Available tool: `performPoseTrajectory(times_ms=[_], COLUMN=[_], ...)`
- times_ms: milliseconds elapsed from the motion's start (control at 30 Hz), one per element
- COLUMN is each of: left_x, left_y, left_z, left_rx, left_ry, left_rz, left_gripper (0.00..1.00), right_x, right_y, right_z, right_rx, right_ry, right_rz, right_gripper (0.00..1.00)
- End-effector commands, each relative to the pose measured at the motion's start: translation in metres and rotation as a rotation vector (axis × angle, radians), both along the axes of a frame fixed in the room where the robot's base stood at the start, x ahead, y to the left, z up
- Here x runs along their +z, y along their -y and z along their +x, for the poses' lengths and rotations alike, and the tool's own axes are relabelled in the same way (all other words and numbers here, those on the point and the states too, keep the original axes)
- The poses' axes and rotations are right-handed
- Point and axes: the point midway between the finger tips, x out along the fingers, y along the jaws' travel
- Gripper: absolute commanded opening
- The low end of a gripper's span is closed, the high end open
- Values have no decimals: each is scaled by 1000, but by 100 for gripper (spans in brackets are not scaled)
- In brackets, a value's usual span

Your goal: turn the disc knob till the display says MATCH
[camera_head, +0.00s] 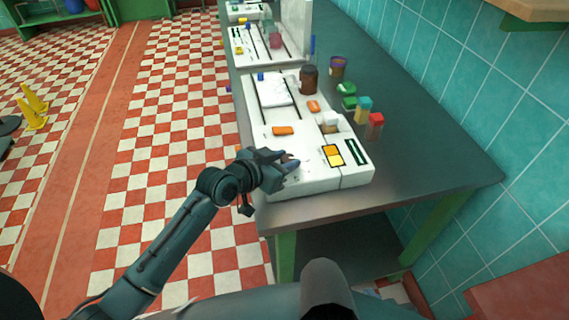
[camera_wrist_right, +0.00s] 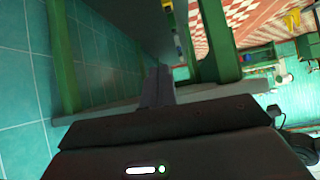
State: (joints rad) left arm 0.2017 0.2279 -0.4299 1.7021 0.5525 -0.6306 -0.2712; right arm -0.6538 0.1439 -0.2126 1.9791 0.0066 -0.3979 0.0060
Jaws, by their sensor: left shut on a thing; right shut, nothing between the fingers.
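My left gripper (camera_head: 288,161) is at the near end of the white panel on the bench. It is shut on a small brownish piece, apparently the disc knob (camera_head: 290,158), which the fingers mostly hide. To its right on the panel are a yellow-orange lit square (camera_head: 332,156) and a dark green strip (camera_head: 355,152). Either could be the display; no word is legible on them. My right gripper (camera_wrist_right: 158,88) shows in the right wrist view with its fingers together and empty, away from the panel, low by green legs.
The white panel (camera_head: 310,178) lies on a dark grey bench (camera_head: 430,160) with green legs. Orange blocks (camera_head: 283,130), a brown jar (camera_head: 309,80), and small green, yellow and red-topped blocks (camera_head: 375,124) stand beyond the left gripper. A teal tiled wall (camera_head: 480,110) bounds the right.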

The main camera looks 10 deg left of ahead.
Motion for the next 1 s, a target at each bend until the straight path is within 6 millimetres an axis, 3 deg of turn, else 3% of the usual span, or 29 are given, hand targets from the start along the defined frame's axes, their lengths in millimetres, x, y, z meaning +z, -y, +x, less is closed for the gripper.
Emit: performPoseTrajectory(times_ms=[67, 400, 700, 1000], left_x=[-7, -10, -5, -1], left_y=[-4, -5, -5, -5], left_z=[2, 6, 6, 6], left_rx=[-62, -313, -462, -514], left_ry=[7, 8, 5, 3], left_rz=[11, 8, 2, 0], left_gripper=[9, 10, 10, 10], right_x=[-13, -28, -49, -52], right_y=[-2, -27, -31, -32], right_z=[1, 9, 12, 13], right_rx=[-4, 69, 32, 22], right_ry=[10, 121, 128, 134], right_rz=[10, 65, 160, 191], right_gripper=[0, 0, 0, 0])
